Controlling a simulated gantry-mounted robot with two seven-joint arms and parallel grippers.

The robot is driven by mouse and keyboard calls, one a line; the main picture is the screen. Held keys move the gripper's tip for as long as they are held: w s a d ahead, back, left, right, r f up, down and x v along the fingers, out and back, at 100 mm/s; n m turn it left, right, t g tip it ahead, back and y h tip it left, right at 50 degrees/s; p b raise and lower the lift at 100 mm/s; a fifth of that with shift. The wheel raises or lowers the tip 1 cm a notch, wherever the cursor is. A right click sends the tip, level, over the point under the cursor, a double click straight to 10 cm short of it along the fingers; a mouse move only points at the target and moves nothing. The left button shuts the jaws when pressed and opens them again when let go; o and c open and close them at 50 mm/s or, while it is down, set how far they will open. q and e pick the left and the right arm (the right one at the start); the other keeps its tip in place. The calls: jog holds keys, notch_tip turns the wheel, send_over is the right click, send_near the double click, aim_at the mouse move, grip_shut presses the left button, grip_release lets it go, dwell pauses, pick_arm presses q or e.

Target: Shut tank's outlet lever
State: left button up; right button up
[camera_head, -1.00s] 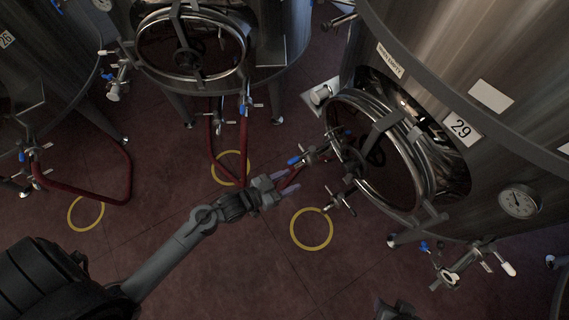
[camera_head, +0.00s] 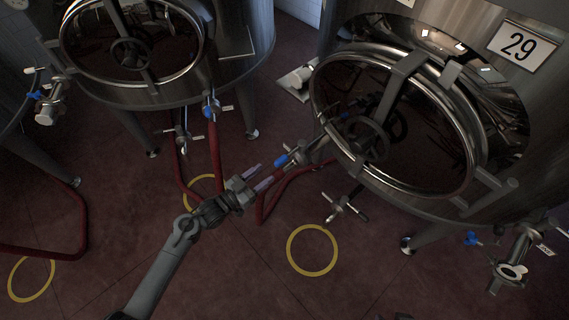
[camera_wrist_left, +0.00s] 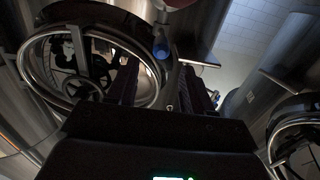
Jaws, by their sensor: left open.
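The tank (camera_head: 455,40) with the number 29 plate stands at the right, with a round door at its front. Its outlet valve has a blue-handled lever (camera_head: 281,160) pointing left from the fitting below the door. My left gripper (camera_head: 267,174) is open, with its fingers directed at the blue handle and just short of it. In the left wrist view, the blue handle (camera_wrist_left: 161,48) shows beyond the fingers, close to the round door (camera_wrist_left: 150,85). I cannot tell whether a finger touches the handle. My right gripper is not in view.
A red hose (camera_head: 268,200) runs on the floor beside my left gripper. A second tank (camera_head: 240,40) with blue-handled valves stands at the upper left. Another valve (camera_head: 345,205) sticks out below tank 29's door. A yellow floor ring (camera_head: 312,272) lies on open floor.

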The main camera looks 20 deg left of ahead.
aim_at(285, 156)
pick_arm(q)
jog(key=b+x, duration=0.3)
jog(key=x, duration=0.7)
jog(key=shift+w, duration=0.4)
jog(key=shift+c, duration=0.5)
grip_shut()
